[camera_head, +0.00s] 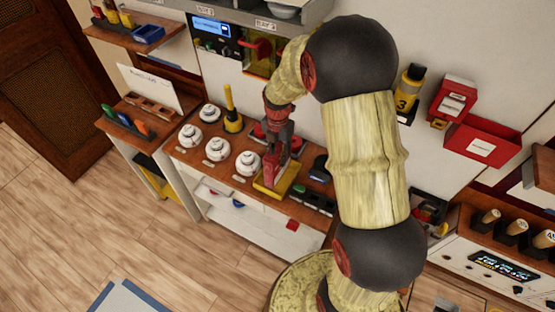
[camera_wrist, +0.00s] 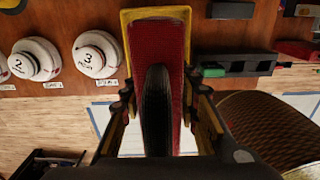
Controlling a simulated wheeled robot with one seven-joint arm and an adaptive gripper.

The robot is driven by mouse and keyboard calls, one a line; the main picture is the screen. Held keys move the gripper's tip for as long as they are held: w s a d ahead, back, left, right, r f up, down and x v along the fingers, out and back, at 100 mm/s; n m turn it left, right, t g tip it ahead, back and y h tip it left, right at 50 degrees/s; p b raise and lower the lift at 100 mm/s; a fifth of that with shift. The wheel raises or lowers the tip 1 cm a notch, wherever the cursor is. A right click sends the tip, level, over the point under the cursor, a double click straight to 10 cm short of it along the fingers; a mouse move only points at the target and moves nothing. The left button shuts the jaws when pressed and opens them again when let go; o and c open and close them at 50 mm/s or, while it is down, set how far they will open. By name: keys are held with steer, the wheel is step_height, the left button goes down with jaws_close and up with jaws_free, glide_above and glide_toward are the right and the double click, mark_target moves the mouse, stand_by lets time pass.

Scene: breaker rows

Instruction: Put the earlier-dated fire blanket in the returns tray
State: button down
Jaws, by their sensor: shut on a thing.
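A red pouch-like thing with a dark strip down its middle (camera_wrist: 172,30) is between my gripper's fingers (camera_wrist: 160,105) in the wrist view; I take it to be a fire blanket. My gripper is shut on it. In the head view, my gripper (camera_head: 277,150) points down at the counter, and the red thing (camera_head: 269,168) is over a shallow yellow tray (camera_head: 272,194). The yellow tray's rim (camera_wrist: 155,11) shows around its far end in the wrist view. I cannot tell whether it touches the tray floor. No date is readable.
White round detectors (camera_head: 248,163) stand left of the yellow tray. A dark rack with a green piece (camera_head: 297,190) is close on its right. A labelled red box (camera_head: 453,98) and an open red bin (camera_head: 482,146) are on the wall at right.

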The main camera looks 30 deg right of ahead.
steer(key=shift+w+d+f, duration=0.1)
steer(key=shift+w+f, duration=0.15)
steer(key=shift+f, duration=0.75)
steer(key=shift+w+d+f, duration=0.1)
steer(key=shift+w+f, duration=0.1)
steer(key=shift+f, duration=0.75)
steer(key=shift+f, duration=0.15)
steer(key=c, duration=1.4)
jaws_free()
steer(key=shift+s, duration=0.1)
steer(key=shift+o, duration=0.3)
